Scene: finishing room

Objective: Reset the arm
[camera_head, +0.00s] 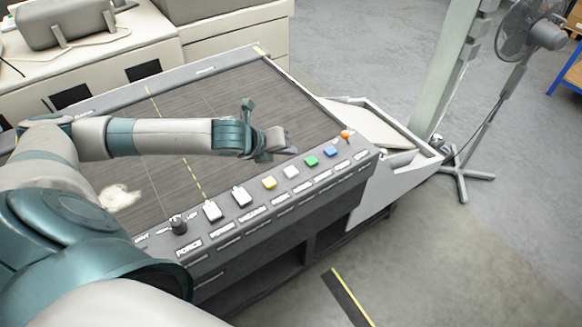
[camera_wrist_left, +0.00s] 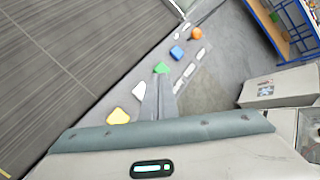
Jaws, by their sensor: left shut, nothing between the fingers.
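My left arm reaches in from the left over the dark flat bed of a machine (camera_head: 215,85). My left gripper (camera_head: 284,146) is shut and empty, above the near edge of the bed, close to the control strip. In the left wrist view its closed fingers (camera_wrist_left: 158,100) point down over the strip, between the white and green buttons. I cannot tell how far above the strip they are. My right gripper does not show in either view.
The control strip carries a black knob (camera_head: 178,224), white switches, a yellow button (camera_head: 269,183), a green button (camera_head: 311,161), a blue button (camera_head: 330,152) and an orange knob (camera_head: 346,135). A standing fan (camera_head: 520,30) is at right. Grey floor is open at lower right.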

